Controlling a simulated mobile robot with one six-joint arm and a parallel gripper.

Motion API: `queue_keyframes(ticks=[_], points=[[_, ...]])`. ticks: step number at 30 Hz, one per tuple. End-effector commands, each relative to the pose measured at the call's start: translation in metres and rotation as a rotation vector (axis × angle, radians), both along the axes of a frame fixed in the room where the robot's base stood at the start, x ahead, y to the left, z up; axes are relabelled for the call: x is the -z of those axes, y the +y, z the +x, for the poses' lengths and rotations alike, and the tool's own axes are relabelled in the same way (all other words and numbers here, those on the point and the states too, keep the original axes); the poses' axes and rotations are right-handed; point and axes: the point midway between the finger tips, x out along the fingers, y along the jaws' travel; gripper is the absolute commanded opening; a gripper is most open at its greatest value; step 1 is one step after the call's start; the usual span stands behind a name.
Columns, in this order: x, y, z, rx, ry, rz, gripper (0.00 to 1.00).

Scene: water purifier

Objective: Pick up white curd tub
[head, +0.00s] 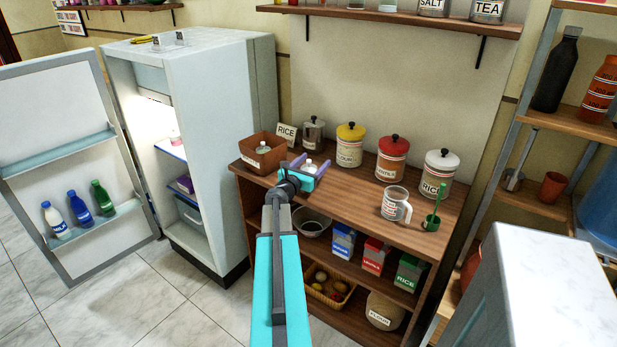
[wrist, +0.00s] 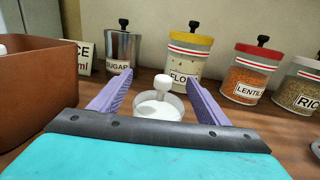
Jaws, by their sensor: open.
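A small white tub with a white knob on its lid, likely the curd tub (wrist: 160,103), stands on the wooden shelf top. It lies between and beyond the two purple fingers of my gripper (wrist: 158,98) in the wrist view. My gripper is open and not touching the tub as far as I can see. In the head view, my gripper (head: 308,166) is over the left part of the shelf top, and the tub (head: 309,168) shows only partly between the fingers. The tub's lower part is hidden by my gripper in the wrist view.
A brown box (head: 262,153) stands close on the left. A sugar canister (head: 313,133), flour jar (head: 350,146), lentil jar (head: 392,158) and rice jar (head: 438,174) line the back. A glass mug (head: 396,205) stands right. The fridge (head: 200,150) is open at left.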

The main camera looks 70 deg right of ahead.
Motion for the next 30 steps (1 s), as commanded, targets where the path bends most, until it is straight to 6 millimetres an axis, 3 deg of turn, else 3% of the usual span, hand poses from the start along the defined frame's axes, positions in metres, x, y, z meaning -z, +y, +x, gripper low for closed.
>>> queue_keyframes(ticks=[4, 12, 13, 23, 30], points=[[0.0, 0.0, 0.0, 0.0, 0.0, 0.0, 0.68], [0.0, 0.0, 0.0, 0.0, 0.0, 0.0, 0.22], [-0.001, 0.0, 0.0, 0.0, 0.0, -0.001, 0.2], [-0.002, 0.0, 0.001, 0.0, 0.0, -0.001, 0.2], [-0.015, 0.001, 0.001, -0.001, -0.001, -0.002, 0.2]])
